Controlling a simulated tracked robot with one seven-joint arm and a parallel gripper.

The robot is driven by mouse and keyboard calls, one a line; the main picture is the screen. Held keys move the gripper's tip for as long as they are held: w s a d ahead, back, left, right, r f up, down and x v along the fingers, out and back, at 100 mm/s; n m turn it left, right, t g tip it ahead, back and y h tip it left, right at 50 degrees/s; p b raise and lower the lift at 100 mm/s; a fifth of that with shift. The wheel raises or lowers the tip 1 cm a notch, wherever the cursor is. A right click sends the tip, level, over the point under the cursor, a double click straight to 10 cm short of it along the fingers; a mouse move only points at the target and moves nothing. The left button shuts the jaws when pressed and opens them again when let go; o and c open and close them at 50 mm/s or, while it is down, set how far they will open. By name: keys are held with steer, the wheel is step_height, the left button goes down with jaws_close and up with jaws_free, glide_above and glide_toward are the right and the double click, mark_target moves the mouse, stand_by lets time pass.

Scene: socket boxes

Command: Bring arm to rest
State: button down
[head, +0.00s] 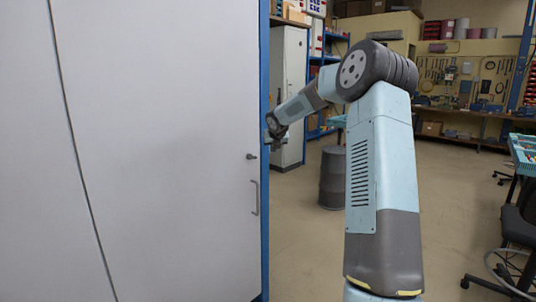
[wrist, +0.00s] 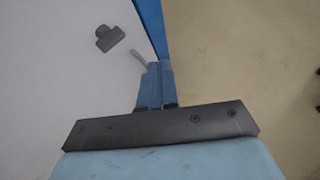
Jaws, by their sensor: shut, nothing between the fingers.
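My arm rises in the head view and bends over to the left. My gripper (head: 272,141) hangs at its end beside the blue edge of the large white cabinet (head: 160,150), and its fingers are small and hard to make out there. In the wrist view my gripper (wrist: 156,70) shows its blue fingers together, with nothing between them. The cabinet's grey latch (head: 251,156) and handle (head: 255,197) are near it in the head view. The wrist view shows the dark latch (wrist: 110,38) on the white cabinet face beyond the fingers. I cannot tell how far the fingertips are from the cabinet.
A dark barrel (head: 332,178) stands on the floor behind my arm. A grey locker (head: 290,95) and blue shelving are at the back. A workbench (head: 460,140) runs along the far wall. A chair (head: 515,235) is at the right. The floor between is open.

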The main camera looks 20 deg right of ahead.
steer(key=s+a+r+m+g+h, duration=0.1)
steer(key=s+a+r+m, duration=0.3)
steer(key=s, duration=0.5)
steer(key=s+a+r+m, duration=0.2)
steer(key=s+a+m, duration=0.3)
steer(key=s, duration=0.4)
steer(key=s+a+r+m+g+h, duration=0.1)
steer(key=s+a+r+m, duration=0.2)
steer(key=s+m, duration=0.5)
steer(key=s+a+f+m+y, duration=0.2)
steer(key=s+m, duration=0.6)
steer(key=s, duration=0.7)
steer(key=s+a+f+m+g+y, duration=0.1)
steer(key=s+a+f+m, duration=0.1)
steer(key=s+m, duration=0.6)
steer(key=s, duration=0.7)
steer(key=shift+s+a+f+m+y, duration=0.15)
steer(key=shift+s+a+m+y, duration=0.15)
steer(key=shift+s+a+y, duration=0.1)
